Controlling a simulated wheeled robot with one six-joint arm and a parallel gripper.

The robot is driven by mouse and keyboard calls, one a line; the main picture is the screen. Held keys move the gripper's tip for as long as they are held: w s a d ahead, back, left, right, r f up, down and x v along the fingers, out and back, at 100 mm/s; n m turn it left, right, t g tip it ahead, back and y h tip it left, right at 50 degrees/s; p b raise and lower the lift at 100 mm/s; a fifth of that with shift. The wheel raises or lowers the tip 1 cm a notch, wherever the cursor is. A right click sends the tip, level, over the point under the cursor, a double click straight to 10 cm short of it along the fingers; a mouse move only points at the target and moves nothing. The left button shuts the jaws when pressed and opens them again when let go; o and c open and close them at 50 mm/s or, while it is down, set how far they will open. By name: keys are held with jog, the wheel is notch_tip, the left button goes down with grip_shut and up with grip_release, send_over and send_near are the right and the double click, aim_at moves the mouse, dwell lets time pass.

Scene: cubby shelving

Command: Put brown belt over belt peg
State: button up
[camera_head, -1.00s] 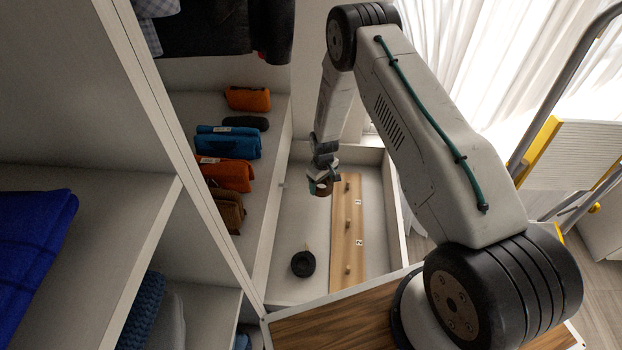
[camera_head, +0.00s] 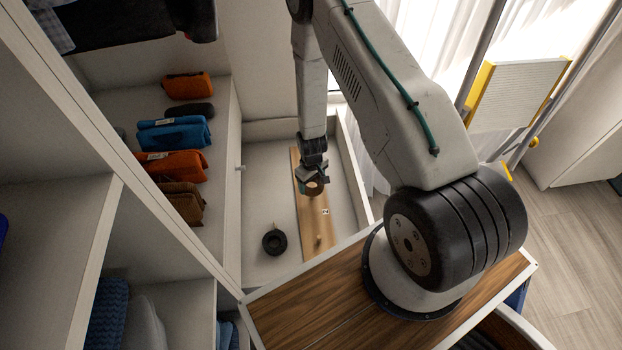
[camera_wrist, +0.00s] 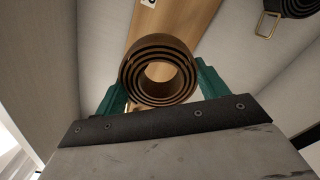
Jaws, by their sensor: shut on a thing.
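The brown belt (camera_head: 315,189) is a tight coil with an open centre. The wrist view shows the coil (camera_wrist: 135,85) end-on between two green fingers. My gripper (camera_head: 313,182) is shut on it and holds it over the upper-middle part of the wooden peg board (camera_head: 311,218). A wooden peg (camera_head: 318,240) stands on the board nearer the front. Other pegs are hidden behind the gripper and belt. In the wrist view the board (camera_wrist: 186,28) runs behind the coil. I cannot tell the height of the belt above the board, and no peg shows through its centre.
A coiled black belt (camera_head: 274,243) lies left of the board; its brass buckle (camera_wrist: 267,25) shows in the wrist view. The drawer's walls surround the board. Orange, blue and brown rolled items sit on the shelf (camera_head: 225,205) at left. A wooden top (camera_head: 300,305) is in front.

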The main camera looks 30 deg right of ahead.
jog(key=shift+f, duration=3.65)
jog(key=o, duration=1.1)
jog(key=shift+o, duration=0.2)
notch_tip(320, 180, up, 8)
jog(key=shift+f, duration=0.15)
